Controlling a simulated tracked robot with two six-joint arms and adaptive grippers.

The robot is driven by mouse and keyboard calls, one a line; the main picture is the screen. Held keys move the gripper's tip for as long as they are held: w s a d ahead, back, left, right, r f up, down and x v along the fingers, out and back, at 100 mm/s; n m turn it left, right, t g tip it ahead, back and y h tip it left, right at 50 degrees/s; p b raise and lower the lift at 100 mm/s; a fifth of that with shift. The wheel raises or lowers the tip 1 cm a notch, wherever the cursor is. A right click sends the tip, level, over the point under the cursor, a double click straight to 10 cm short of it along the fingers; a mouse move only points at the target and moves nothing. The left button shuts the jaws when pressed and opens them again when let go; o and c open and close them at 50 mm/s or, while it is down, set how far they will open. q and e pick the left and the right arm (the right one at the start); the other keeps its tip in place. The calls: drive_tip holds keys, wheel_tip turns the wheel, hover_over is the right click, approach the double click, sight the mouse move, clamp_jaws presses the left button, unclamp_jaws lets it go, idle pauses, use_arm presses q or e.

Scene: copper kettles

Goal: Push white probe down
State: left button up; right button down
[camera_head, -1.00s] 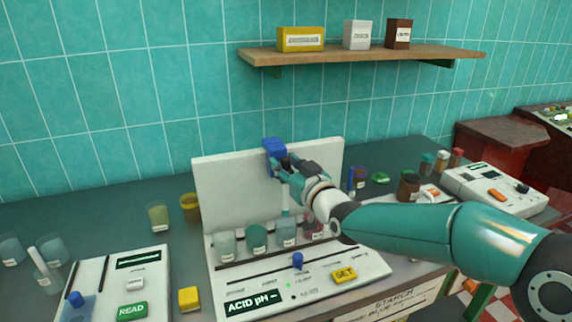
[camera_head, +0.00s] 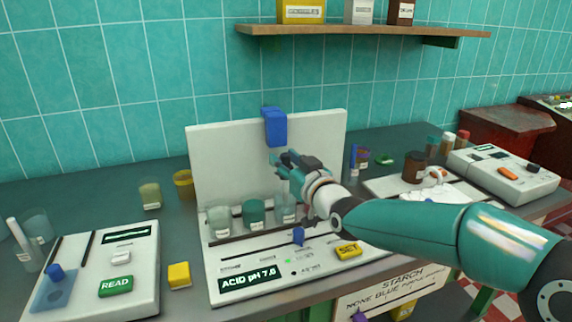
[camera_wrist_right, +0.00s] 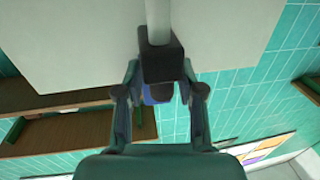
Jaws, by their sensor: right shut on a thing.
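The white probe (camera_head: 284,188) is a pale upright rod in front of the white back panel (camera_head: 225,165) of the pH device. Its lower end reaches into the right one of the beakers (camera_head: 286,210) on the device. My right gripper (camera_head: 284,163) is shut on the probe's dark holder and hides most of it. In the right wrist view the dark holder (camera_wrist_right: 160,62) sits between the fingers, with the pale rod (camera_wrist_right: 157,18) extending from it. A blue block (camera_head: 275,128) is on the panel above my gripper. The display (camera_head: 250,279) reads "ACID pH 7.6" or similar. My left gripper is out of view.
A blue knob (camera_head: 298,236) and a yellow SET button (camera_head: 348,250) are on the device's front. A READ unit (camera_head: 85,260) stands left, a yellow cube (camera_head: 179,275) between. A white instrument (camera_head: 505,172) stands right. A shelf (camera_head: 365,32) hangs above.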

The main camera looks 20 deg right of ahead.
drive_tip(key=shift+a+f, duration=0.1)
drive_tip(key=shift+f, duration=0.25)
drive_tip(key=c, duration=1)
unclamp_jaws()
drive_tip(key=shift+o, duration=0.2)
drive_tip(key=shift+r, duration=0.1)
drive_tip(key=shift+s, duration=0.15)
drive_tip(key=shift+s, duration=0.3)
drive_tip(key=s+d, duration=0.2)
drive_tip(key=s, duration=0.9)
drive_tip(key=shift+d, duration=0.2)
